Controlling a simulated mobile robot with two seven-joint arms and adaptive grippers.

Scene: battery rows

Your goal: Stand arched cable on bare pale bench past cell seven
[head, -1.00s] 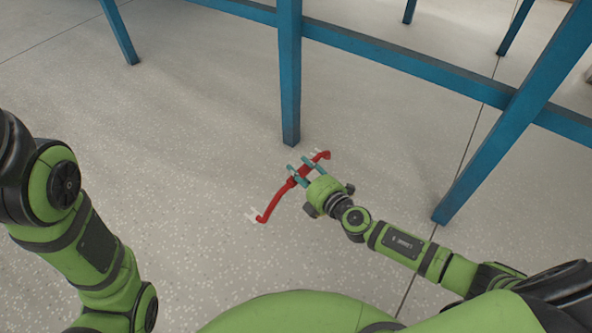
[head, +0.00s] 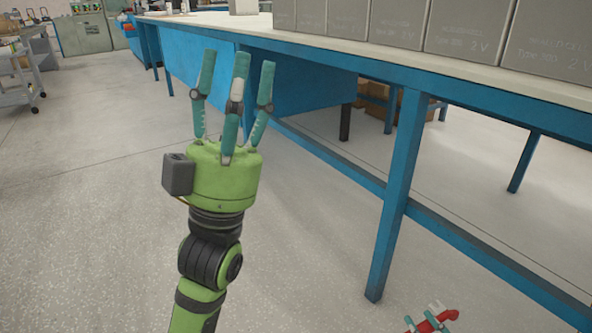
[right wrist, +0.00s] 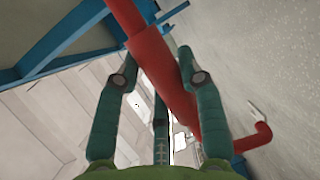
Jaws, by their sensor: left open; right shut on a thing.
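The red arched cable (head: 443,317) shows only in part at the lower right edge of the head view, below bench height. My right gripper (head: 424,322) is shut on it there. In the right wrist view the cable (right wrist: 158,62) runs between the fingers, with a bent end and a pale tip to the right. My left gripper (head: 238,80) is open and empty, fingers pointing up, in front of the bench. The pale bench top (head: 215,19) is bare to the left of a row of grey cells (head: 397,22). I cannot tell which is cell seven.
The bench has a blue front rail and a blue leg (head: 392,195) near the right gripper. Small items (head: 176,7) stand at the bench's far end. A grey cart (head: 20,85) stands far left. The floor at left is clear.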

